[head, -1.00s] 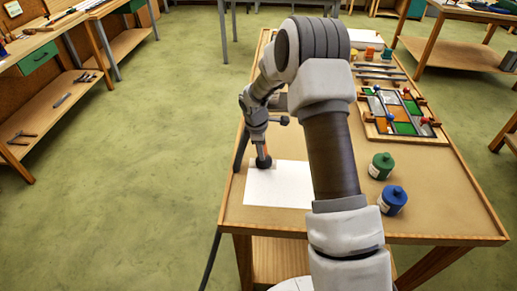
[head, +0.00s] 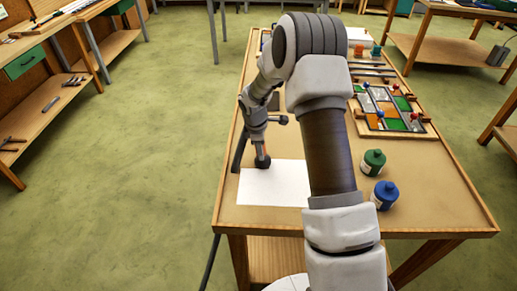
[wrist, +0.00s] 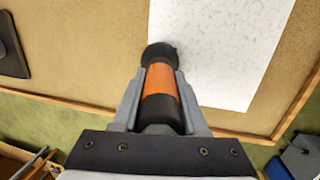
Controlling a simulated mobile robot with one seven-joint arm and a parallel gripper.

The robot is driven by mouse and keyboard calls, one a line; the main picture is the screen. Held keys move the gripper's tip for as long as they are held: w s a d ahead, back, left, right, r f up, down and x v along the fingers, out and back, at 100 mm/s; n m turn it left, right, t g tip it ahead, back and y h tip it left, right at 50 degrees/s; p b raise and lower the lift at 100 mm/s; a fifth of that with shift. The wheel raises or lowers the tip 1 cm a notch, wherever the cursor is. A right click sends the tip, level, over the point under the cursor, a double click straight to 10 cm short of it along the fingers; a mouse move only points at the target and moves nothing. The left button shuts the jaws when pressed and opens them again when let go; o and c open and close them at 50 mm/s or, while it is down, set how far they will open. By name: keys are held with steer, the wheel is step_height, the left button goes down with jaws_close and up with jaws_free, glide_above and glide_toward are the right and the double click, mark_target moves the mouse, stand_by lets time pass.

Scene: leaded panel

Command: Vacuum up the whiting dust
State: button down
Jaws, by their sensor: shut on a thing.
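My gripper (wrist: 161,82) is shut on the vacuum nozzle (wrist: 159,92), a black tube with an orange band. In the head view the nozzle (head: 262,161) points down, its round black head at the upper left edge of a white sheet (head: 277,186). The sheet (wrist: 215,45) shows faint grey speckles in the wrist view. I cannot tell whether these are whiting dust. I cannot tell whether the nozzle head touches the sheet. My arm hides part of the table.
A green-capped jar (head: 373,162) and a blue-capped jar (head: 385,195) stand right of my arm. The leaded panel (head: 390,108) lies in its wooden frame farther back. The wooden table (head: 420,205) has a raised rim and bare room at front right.

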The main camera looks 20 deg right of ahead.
steer(key=shift+d, duration=0.15)
steer(key=shift+s+d, duration=0.3)
steer(key=shift+d, duration=0.5)
steer(key=shift+s+d, duration=0.3)
steer(key=shift+d, duration=0.6)
steer(key=shift+d, duration=0.1)
steer(key=shift+s+d+p, duration=0.3)
steer(key=shift+d, duration=0.5)
steer(key=shift+d, duration=0.15)
steer(key=shift+s+d, duration=0.3)
steer(key=shift+d, duration=0.5)
